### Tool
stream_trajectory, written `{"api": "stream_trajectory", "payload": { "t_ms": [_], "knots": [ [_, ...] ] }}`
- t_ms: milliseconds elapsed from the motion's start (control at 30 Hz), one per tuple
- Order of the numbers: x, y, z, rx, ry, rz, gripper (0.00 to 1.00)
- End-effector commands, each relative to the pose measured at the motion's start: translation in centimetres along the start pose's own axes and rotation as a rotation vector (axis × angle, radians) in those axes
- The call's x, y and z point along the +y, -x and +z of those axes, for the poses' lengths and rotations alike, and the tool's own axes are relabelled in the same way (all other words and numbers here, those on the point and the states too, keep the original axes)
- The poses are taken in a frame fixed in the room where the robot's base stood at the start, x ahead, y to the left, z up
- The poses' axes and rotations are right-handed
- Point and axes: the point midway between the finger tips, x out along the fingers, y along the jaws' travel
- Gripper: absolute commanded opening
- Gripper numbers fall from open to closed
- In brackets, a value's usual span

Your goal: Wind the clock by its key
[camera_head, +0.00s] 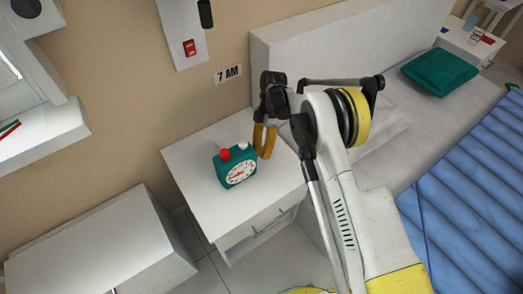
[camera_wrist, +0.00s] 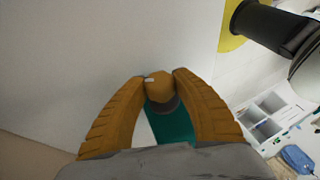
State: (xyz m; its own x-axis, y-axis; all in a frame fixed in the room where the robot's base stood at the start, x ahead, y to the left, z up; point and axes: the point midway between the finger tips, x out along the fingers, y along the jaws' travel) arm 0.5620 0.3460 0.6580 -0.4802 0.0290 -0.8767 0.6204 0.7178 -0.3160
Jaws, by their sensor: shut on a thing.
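The teal clock (camera_head: 236,172) stands on the white nightstand (camera_head: 195,165), its white dial facing the front and a red and a white button on top. My gripper (camera_head: 263,145) reaches down just behind and right of the clock. In the wrist view, my gripper's orange fingers (camera_wrist: 160,80) are closed on a round tan knob, the clock's key (camera_wrist: 160,90). A dark round piece sits below the key, and part of the teal clock body (camera_wrist: 172,127) shows between the fingers. The key is hidden in the head view.
A bed with a teal pillow (camera_head: 439,71) and a blue cover (camera_head: 470,165) lies to the right. A white cabinet (camera_head: 100,245) stands at lower left. A red switch (camera_head: 189,47) and a "7 AM" sign (camera_head: 228,74) are on the wall. The nightstand's front left top is clear.

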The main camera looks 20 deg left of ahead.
Motion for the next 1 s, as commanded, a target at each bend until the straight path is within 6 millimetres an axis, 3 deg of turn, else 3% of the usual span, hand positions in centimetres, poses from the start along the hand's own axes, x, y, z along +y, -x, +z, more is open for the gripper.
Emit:
{"api": "stream_trajectory", "payload": {
  "t_ms": [367, 400, 467, 500, 833, 1000],
  "knots": [
    [0.0, -0.1, 0.0, 0.0, -0.002, -0.005, 0.04],
    [0.0, -0.1, 0.0, 0.0, -0.002, -0.005, 0.37],
    [0.0, -0.1, 0.0, 0.0, -0.002, -0.005, 0.55],
    [0.0, -0.1, 0.0, 0.0, -0.001, -0.005, 0.57],
    [0.0, 0.3, 0.0, 0.0, -0.002, -0.004, 0.57],
    [0.0, 2.8, 0.0, 0.001, -0.002, -0.004, 0.57]
  ]
}}
